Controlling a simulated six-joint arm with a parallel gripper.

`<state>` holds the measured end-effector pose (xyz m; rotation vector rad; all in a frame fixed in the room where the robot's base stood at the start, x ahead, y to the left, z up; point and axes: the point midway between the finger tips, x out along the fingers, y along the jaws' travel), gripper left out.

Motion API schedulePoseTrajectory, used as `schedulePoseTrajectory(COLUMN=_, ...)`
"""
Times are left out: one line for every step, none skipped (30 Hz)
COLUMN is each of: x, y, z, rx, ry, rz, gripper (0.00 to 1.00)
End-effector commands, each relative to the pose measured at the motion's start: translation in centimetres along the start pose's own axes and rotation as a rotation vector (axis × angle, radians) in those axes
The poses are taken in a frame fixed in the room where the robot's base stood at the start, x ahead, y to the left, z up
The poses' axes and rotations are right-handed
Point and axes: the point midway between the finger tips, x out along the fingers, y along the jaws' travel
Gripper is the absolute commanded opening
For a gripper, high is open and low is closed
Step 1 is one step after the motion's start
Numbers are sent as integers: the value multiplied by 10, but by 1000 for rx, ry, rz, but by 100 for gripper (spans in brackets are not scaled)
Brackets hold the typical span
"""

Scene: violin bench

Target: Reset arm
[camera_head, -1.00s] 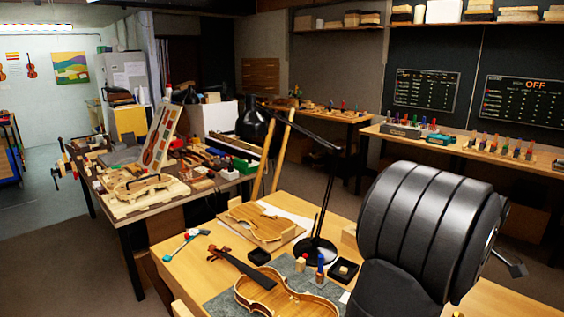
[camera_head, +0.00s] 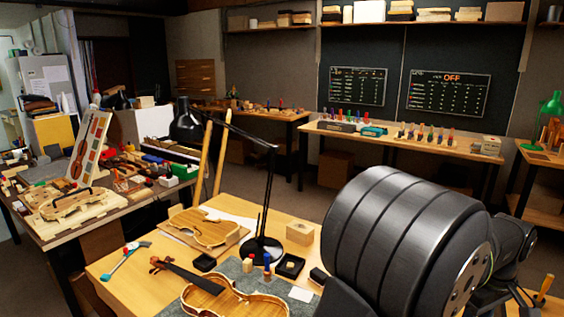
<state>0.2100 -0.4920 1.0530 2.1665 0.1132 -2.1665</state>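My arm's large dark ribbed link (camera_head: 400,235) fills the lower right of the head view. Behind it are further dark parts of my arm, and thin dark pieces at the bottom right edge may belong to my gripper (camera_head: 512,297). Its fingertips are not clear, so I cannot tell whether it is open or shut. A violin (camera_head: 235,300) lies on a grey mat on the near bench (camera_head: 120,262), its neck pointing up and left. My arm hides the bench's right part.
A black desk lamp (camera_head: 262,248) stands mid-bench. Beside it are a violin plate on a board (camera_head: 205,228), a wooden block (camera_head: 300,232), small black trays and a blue-headed tool (camera_head: 128,258). A cluttered table stands left; shelves and benches line the back wall.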

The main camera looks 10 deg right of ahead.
Motion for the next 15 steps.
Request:
schedulePoseTrajectory(x=2, y=2, z=11, rx=40, ry=0, rz=0, gripper=42)
schedulePoseTrajectory(x=2, y=3, z=17, rx=65, ry=0, rz=0, gripper=42)
schedulePoseTrajectory(x=3, y=4, z=25, rx=96, ry=0, rz=0, gripper=42)
schedulePoseTrajectory(x=4, y=4, z=31, rx=121, ry=0, rz=0, gripper=42)
schedulePoseTrajectory(x=5, y=5, z=37, rx=145, ry=0, rz=-1, gripper=42)
schedulePoseTrajectory(x=6, y=6, z=44, rx=178, ry=0, rz=-1, gripper=42)
schedulePoseTrajectory(x=7, y=6, z=51, rx=202, ry=-1, rz=-1, gripper=42)
schedulePoseTrajectory(x=8, y=7, z=56, rx=226, ry=-1, rz=-1, gripper=42)
schedulePoseTrajectory(x=9, y=7, z=64, rx=258, ry=-1, rz=-1, gripper=42)
schedulePoseTrajectory(x=10, y=7, z=70, rx=283, ry=-1, rz=-1, gripper=42)
schedulePoseTrajectory(x=11, y=7, z=76, rx=307, ry=-1, rz=-1, gripper=42)
schedulePoseTrajectory(x=12, y=8, z=84, rx=340, ry=0, rz=0, gripper=42)
schedulePoseTrajectory(x=13, y=8, z=90, rx=365, ry=0, rz=0, gripper=42)
schedulePoseTrajectory(x=13, y=8, z=96, rx=388, ry=0, rz=0, gripper=42)
schedulePoseTrajectory(x=14, y=7, z=104, rx=422, ry=-1, rz=-1, gripper=42)
